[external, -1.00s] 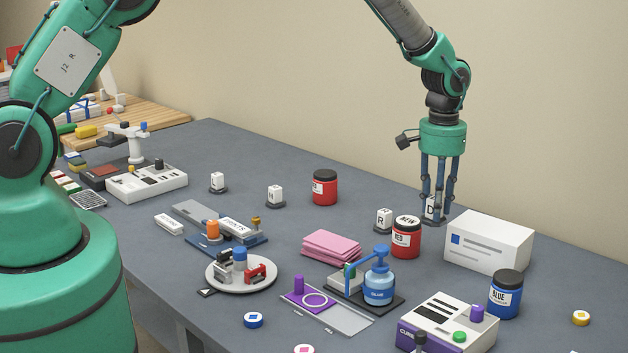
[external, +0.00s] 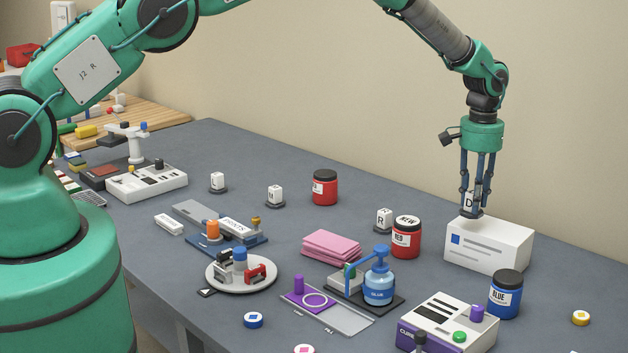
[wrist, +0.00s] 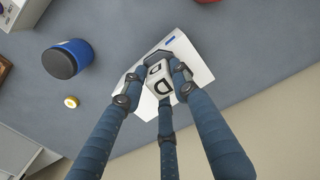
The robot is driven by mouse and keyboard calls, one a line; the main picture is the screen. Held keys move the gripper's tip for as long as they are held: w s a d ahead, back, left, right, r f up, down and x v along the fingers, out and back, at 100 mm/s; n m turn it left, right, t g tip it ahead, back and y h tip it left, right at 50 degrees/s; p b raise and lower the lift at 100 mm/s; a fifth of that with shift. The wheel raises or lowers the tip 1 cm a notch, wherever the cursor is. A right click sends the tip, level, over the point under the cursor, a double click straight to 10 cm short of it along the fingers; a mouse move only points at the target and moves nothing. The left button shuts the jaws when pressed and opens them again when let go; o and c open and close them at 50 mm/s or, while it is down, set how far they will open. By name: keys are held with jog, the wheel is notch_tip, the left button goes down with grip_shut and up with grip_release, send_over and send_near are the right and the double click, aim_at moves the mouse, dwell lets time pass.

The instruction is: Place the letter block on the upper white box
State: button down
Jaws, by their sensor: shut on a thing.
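My gripper (external: 472,207) is shut on a white letter block (external: 468,201) marked D, with a dark base at its lower end. In the external view the block is at the top left part of the white box (external: 503,246). I cannot tell whether its base touches the box top or hangs just above it. In the wrist view the letter block (wrist: 158,76) sits between the three blue fingers of my gripper (wrist: 156,88), with the white box (wrist: 196,68) behind it.
A blue jar (external: 506,294) stands right of the box. A red jar (external: 406,237) and a block marked R (external: 383,219) stand to its left. A purple-and-white machine (external: 447,322) is in front. The wall is close behind the box.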

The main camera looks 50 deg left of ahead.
jog(key=shift+w+d, duration=0.2)
jog(key=shift+w, duration=0.45)
jog(key=shift+w, duration=0.25)
jog(key=shift+f+p, duration=0.5)
jog(key=shift+f, duration=1.25)
jog(key=shift+f, duration=0.15)
jog(key=c, duration=1.3)
grip_release()
jog(key=shift+c, duration=0.2)
notch_tip(320, 180, up, 12)
jog(key=b, duration=0.1)
